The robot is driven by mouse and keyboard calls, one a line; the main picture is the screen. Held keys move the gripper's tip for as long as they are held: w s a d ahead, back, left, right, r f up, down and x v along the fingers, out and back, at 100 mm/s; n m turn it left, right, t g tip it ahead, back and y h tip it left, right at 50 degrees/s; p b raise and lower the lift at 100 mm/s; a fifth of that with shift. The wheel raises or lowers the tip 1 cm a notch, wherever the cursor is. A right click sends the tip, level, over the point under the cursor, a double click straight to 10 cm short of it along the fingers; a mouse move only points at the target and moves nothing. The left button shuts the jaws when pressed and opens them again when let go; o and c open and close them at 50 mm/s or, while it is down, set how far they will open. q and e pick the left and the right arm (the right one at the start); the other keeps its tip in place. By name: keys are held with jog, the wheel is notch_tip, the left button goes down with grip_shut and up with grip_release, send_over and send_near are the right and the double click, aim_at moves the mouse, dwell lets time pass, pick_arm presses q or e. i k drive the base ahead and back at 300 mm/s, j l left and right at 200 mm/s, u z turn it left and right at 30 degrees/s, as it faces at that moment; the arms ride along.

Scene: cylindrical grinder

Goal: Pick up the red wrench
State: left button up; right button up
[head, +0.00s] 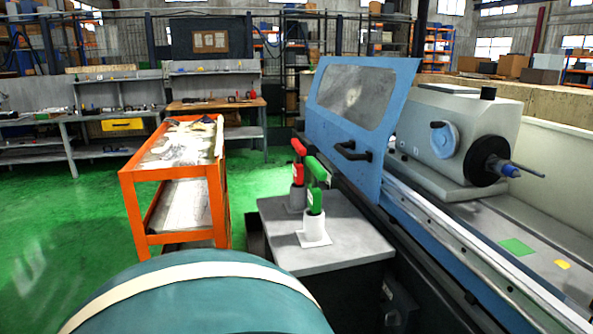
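The red wrench (298,172) stands upright in a grey cylindrical holder (297,198) on a small grey-topped cabinet (350,247). Its lower end is hidden in the holder. A green wrench (315,196) stands in a white cylindrical holder (314,228) in front and slightly right of it, close by and partly overlapping it in the picture. Neither of my grippers is in the head view.
The blue grinder (375,158) with its windowed door stands directly right of the cabinet. An orange cart (130,200) with a cluttered top stands to the left. A large teal rounded shape with a white band covers the bottom foreground. Green floor (60,240) is open at left.

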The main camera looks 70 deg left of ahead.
aim_at(298, 168)
jog(key=u, duration=2.2)
jog(key=z, duration=1)
jog(key=j+z, duration=0.6)
jog(key=z, duration=0.15)
jog(key=j+z, duration=0.35)
jog(key=k+j+z, duration=0.15)
jog(key=j, duration=0.2)
jog(key=k+j+z, duration=0.2)
jog(key=j+z, duration=0.15)
jog(key=j, duration=0.25)
